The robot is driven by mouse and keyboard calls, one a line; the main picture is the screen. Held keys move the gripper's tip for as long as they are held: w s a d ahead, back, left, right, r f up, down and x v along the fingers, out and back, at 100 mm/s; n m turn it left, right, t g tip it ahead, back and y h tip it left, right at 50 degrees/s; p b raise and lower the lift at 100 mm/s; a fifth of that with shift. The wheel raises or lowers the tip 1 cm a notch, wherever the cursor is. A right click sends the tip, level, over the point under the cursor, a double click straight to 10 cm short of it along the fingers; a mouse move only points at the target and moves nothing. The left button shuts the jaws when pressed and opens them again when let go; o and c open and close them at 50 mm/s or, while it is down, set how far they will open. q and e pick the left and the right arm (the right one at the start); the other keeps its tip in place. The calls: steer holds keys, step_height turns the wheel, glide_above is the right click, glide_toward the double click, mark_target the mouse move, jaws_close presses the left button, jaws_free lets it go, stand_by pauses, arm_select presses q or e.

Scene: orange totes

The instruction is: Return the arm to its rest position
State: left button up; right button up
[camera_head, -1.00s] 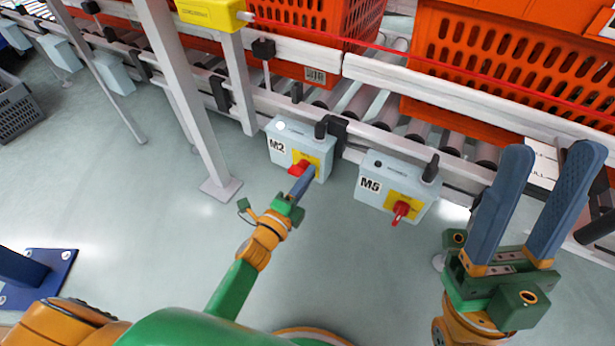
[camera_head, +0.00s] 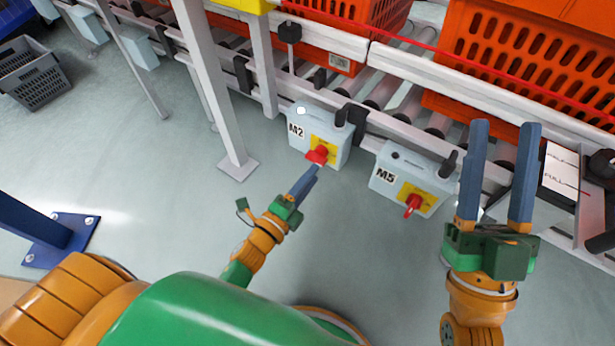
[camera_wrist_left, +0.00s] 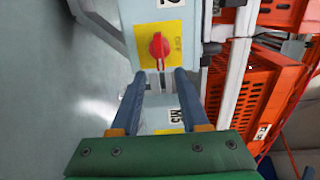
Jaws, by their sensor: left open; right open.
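My left gripper (camera_head: 305,184) is in front of and a little below the M2 switch box (camera_head: 306,144), just short of its red rotary knob (camera_head: 317,155). The left wrist view shows the two blue fingers (camera_wrist_left: 158,100) apart with nothing between them. The red knob (camera_wrist_left: 159,46) on its yellow plate lies just beyond the fingertips there. My right gripper (camera_head: 499,175) is open and empty, its fingers pointing up at the right, beside the M5 box (camera_head: 405,180).
A roller conveyor (camera_head: 385,93) with orange totes (camera_head: 520,60) runs along the back. A grey post (camera_head: 215,95) stands left of the M2 box. A dark crate (camera_head: 35,80) sits on the floor at far left. A blue post base (camera_head: 62,238) is at left.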

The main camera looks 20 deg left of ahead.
arm_select(q)
steer(key=shift+v, duration=0.8)
arm_select(e)
steer(key=shift+w+f+g+h, duration=0.6)
steer(key=shift+w+f+h, duration=0.1)
steer(key=shift+w+f, duration=0.35)
steer(key=shift+s, duration=0.15)
